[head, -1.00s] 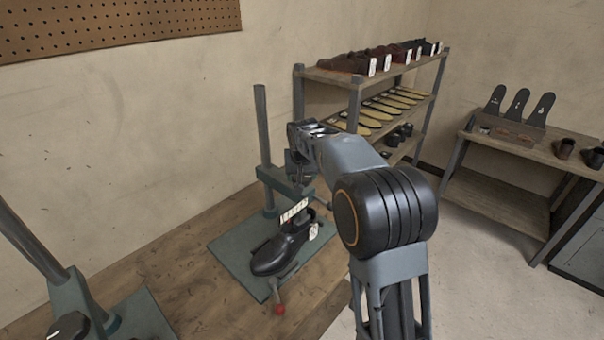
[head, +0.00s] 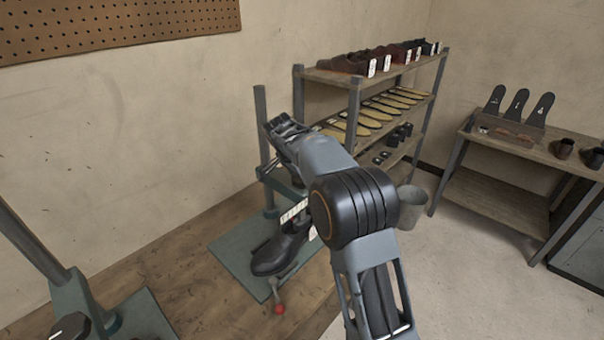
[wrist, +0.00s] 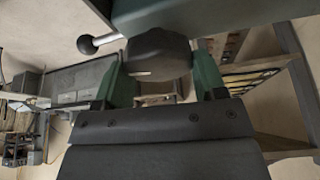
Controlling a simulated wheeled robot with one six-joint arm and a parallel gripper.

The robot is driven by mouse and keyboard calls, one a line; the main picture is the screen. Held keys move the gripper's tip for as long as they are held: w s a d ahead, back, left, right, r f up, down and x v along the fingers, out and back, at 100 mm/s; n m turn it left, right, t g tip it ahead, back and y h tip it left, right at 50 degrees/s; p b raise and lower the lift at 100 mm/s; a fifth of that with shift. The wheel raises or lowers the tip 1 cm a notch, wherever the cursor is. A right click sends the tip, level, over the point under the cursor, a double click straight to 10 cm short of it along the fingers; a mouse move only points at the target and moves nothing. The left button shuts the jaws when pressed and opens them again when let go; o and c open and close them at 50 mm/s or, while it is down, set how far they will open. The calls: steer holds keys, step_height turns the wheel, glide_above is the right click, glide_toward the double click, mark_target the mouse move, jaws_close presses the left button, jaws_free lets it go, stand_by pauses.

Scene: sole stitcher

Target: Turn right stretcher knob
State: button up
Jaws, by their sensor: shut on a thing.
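The right stretcher (head: 270,180) is a green press with an upright post on a green base plate on the wooden bench. A black shoe (head: 280,250) sits on it, with a striped pale strip (head: 294,212) above it. In the wrist view, the dark faceted knob (wrist: 158,52) with a small white mark is between the two green fingers of my gripper (wrist: 160,78). My gripper is shut on this knob. In the head view, my arm hides the knob and the fingertips.
A lever with a red ball (head: 279,309) sticks out at the plate's front. Another green stretcher (head: 75,300) stands at the left. A shelf rack (head: 355,100) stands behind, a side table (head: 520,140) and a grey bin (head: 411,205) at the right. The floor at right is clear.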

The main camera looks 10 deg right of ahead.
steer(key=m+g+p, duration=0.2)
steer(key=m, duration=0.3)
steer(key=shift+r+m, duration=0.15)
steer(key=shift+m, duration=0.15)
steer(key=m+g+p, duration=0.2)
steer(key=m+p, duration=0.2)
steer(key=m, duration=0.1)
steer(key=m+y+p, duration=0.1)
steer(key=m, duration=0.2)
steer(key=m+g+p, duration=0.1)
steer(key=m+p, duration=0.1)
steer(key=shift+m+g+y, duration=0.3)
steer(key=shift+m+y, duration=0.1)
steer(key=shift+m+g+y+p, duration=0.4)
steer(key=shift+m+y+p, duration=0.3)
steer(key=shift+m+p, duration=1.1)
steer(key=shift+m+b, duration=0.35)
steer(key=shift+m, duration=0.25)
steer(key=o, duration=0.9)
